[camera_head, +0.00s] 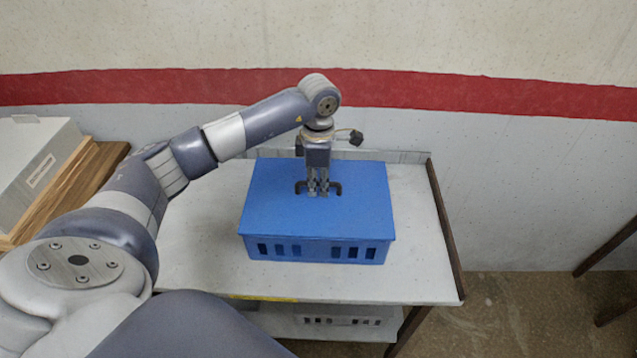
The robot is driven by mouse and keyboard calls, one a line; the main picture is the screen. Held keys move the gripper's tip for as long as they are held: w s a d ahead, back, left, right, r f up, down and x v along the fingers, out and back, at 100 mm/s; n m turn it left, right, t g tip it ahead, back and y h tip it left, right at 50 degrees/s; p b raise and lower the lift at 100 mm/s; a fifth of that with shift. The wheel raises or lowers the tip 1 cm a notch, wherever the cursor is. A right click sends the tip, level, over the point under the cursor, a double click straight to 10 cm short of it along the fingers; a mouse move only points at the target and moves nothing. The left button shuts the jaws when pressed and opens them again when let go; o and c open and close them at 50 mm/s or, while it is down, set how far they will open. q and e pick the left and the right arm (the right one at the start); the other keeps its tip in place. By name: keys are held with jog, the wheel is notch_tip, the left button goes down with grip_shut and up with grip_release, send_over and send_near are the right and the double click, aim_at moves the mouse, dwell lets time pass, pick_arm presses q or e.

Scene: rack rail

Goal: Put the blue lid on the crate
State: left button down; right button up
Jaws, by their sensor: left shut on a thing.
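The blue lid (275,205) is a flat panel with a dark handle on its top. It lies over the blue crate (315,251), whose slotted front wall shows below the lid's front edge. The lid looks level and lined up with the crate; I cannot tell whether a small gap is left between them. My left gripper (318,193) points straight down at the middle of the lid and is shut on its handle. The inside of the crate is hidden under the lid. My right gripper is not in view.
The crate stands on a light grey table (205,255) with a raised back edge against the wall. The table top is clear left and right of the crate. A lower shelf holds a pale slotted container (340,322). A white box (38,160) on wooden boards is at far left.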

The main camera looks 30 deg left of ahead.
pick_arm(q)
jog(key=c, duration=1.6)
grip_release()
